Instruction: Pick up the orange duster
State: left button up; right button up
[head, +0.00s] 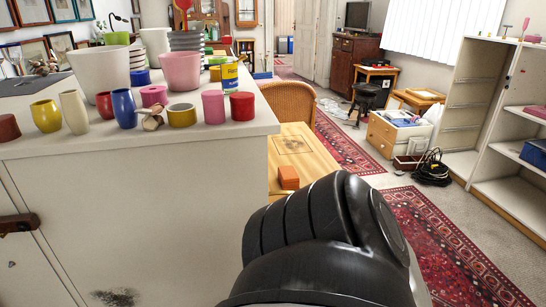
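A small orange block-shaped thing (288,177), which looks like the orange duster, lies on a light wooden table (312,150) beyond the white cabinet. It sits near the table's front edge, just above a large black rounded part of my own arm, and its whole visible side is clear of that part. Neither gripper's fingers are in view, and nothing is seen touching the duster. The lower part of the table is hidden behind my arm.
A white cabinet (120,210) fills the left, its top crowded with coloured vases, pots and cups. A wicker chair (290,104) stands behind the table. Red patterned rugs (455,245), a black cable heap (433,168) and open shelves (515,130) are at the right.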

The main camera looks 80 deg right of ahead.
aim_at(288, 179)
jog(key=z, duration=2.65)
jog(key=k, duration=0.5)
jog(key=z, duration=1.65)
jog(key=i, duration=1.35)
jog(key=u, duration=2.95)
